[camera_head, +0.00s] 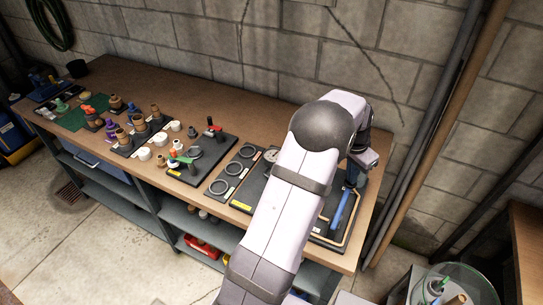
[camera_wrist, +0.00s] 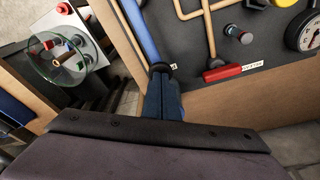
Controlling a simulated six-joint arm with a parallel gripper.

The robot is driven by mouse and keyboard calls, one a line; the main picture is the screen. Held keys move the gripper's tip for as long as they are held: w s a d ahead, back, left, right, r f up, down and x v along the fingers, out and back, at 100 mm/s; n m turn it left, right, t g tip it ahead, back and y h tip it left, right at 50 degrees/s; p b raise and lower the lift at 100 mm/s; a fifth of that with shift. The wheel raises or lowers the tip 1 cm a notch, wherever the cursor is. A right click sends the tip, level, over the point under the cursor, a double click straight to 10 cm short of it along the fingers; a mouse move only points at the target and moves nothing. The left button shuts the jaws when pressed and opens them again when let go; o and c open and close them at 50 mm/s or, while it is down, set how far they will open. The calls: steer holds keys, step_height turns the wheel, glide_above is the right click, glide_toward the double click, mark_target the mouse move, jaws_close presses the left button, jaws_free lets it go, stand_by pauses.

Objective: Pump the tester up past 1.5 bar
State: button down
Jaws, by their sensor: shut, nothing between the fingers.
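The tester board (camera_head: 327,236) lies at the right end of the bench, mostly hidden by my arm. A long blue pump lever (camera_head: 341,210) lies along its right side; it also shows in the wrist view (camera_wrist: 141,32). My gripper (camera_head: 351,183) is shut and empty at the lever's far end. In the wrist view its fingertips (camera_wrist: 162,70) meet the lever's end in the picture; whether they touch I cannot tell. A round gauge (camera_wrist: 308,32) is cut off at the right edge, and its reading is not legible. A red valve handle (camera_wrist: 222,73) sits on a brass pipe.
A board with grey rings (camera_head: 229,169) and a board of fittings (camera_head: 203,157) lie left of the tester. A round glass-topped stand (camera_head: 455,287) stands at the lower right. The block wall and upright pipes (camera_head: 425,130) are close behind the arm.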

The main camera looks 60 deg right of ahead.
steer(key=shift+r+p, duration=2.35)
steer(key=shift+r, duration=0.65)
